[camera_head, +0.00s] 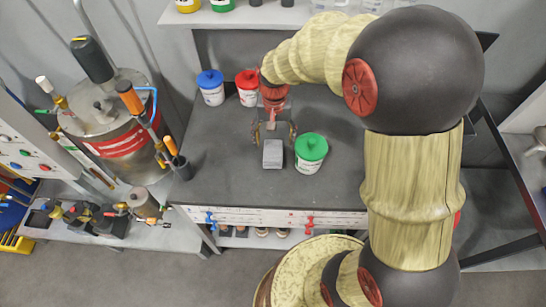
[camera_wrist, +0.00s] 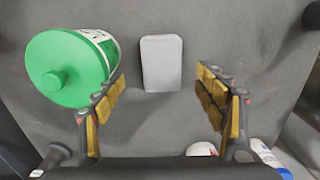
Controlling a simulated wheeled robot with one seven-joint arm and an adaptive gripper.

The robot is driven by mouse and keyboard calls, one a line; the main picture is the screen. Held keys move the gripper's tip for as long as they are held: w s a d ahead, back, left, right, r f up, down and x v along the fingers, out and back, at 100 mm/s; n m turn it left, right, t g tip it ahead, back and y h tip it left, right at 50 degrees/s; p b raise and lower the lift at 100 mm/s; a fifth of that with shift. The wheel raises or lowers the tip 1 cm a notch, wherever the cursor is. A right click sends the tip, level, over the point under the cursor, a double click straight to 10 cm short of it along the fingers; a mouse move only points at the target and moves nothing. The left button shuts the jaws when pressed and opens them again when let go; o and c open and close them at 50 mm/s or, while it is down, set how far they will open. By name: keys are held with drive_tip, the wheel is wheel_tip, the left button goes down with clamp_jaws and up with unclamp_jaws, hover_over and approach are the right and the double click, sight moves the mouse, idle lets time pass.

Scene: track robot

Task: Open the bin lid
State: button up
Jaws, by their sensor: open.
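Three white bins with coloured lids stand on the dark grey table: one with a blue lid (camera_head: 210,79), one with a red lid (camera_head: 248,79) and one with a green lid (camera_head: 311,148). All three lids sit on their bins. My gripper (camera_head: 273,134) points down above the table, open and empty, to the left of the green-lidded bin. A grey block (camera_head: 273,154) lies just in front of it. In the wrist view, the block (camera_wrist: 161,63) shows beyond and between the spread fingers, and the green lid (camera_wrist: 66,68) is beside the left finger.
A dark cup with orange-handled tools (camera_head: 181,166) stands at the table's left edge. A metal tank (camera_head: 110,120) is further left. A shelf (camera_head: 230,18) holds containers at the back. The table's front left is clear.

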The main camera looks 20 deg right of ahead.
sight(273, 150)
drive_tip(key=f+b, duration=0.2)
drive_tip(key=f, duration=0.6)
drive_tip(key=shift+w+f+b, duration=0.1)
drive_tip(key=shift+w+b, duration=0.1)
drive_tip(key=shift+b, duration=0.15)
drive_tip(key=shift+c, duration=1.3)
drive_tip(key=c, duration=0.7)
drive_tip(key=shift+c, duration=1.4)
wheel_tip(273, 150, up, 9)
drive_tip(key=p, duration=0.3)
drive_tip(key=shift+r, duration=0.6)
drive_tip(key=shift+a, duration=0.1)
